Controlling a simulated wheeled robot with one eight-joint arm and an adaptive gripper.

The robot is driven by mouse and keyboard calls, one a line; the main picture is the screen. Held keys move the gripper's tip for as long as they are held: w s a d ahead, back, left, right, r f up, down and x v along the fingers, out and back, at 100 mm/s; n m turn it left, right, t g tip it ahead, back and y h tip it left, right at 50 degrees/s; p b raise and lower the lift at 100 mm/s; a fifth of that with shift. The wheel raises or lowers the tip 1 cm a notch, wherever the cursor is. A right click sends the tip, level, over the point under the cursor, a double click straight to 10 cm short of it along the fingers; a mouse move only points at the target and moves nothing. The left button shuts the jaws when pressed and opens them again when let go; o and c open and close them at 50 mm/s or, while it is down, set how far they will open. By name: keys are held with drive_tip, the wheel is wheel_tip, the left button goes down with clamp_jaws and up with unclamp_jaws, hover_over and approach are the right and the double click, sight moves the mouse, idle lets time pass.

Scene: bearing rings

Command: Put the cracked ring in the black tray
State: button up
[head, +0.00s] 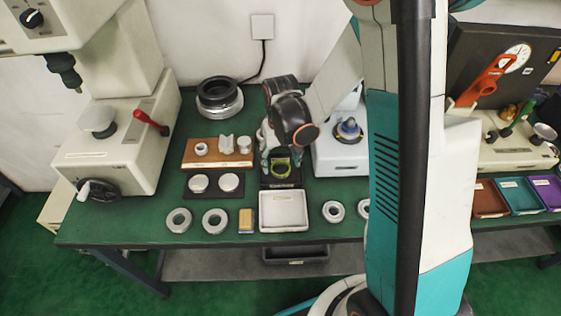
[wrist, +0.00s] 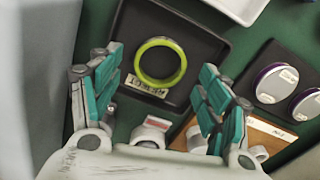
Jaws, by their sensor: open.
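A yellow-green ring (wrist: 137,62) lies flat in the black tray (wrist: 124,32), which has a pale label at one edge. The ring (head: 281,174) and the black tray (head: 264,184) also show in the head view, partly covered by my gripper. I cannot make out a crack in the ring. My gripper (wrist: 161,64) is open and empty, pointing down over the tray, with its fingers apart on either side of the ring in the wrist view. In the head view my gripper (head: 280,157) is above the back of the tray. Plain grey rings (head: 179,220) lie along the bench front.
A white tray (head: 283,226) stands just in front of the black tray. Left are a wooden block (head: 204,164) with small parts and a dark mat (head: 213,194) with two discs. A yellow block (head: 247,219) lies in front. A white instrument (head: 340,160) stands close on the right.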

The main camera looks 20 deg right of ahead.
wheel_tip(320, 180, up, 11)
drive_tip(key=p, duration=0.3)
wheel_tip(320, 180, up, 9)
drive_tip(key=t, duration=0.3)
hover_over(281, 167)
drive_tip(key=s, duration=0.6)
drive_tip(key=s+r+n+t, duration=0.1)
drive_tip(key=s+r+t, duration=0.3)
drive_tip(key=s, duration=0.5)
drive_tip(key=shift+r, duration=1.15)
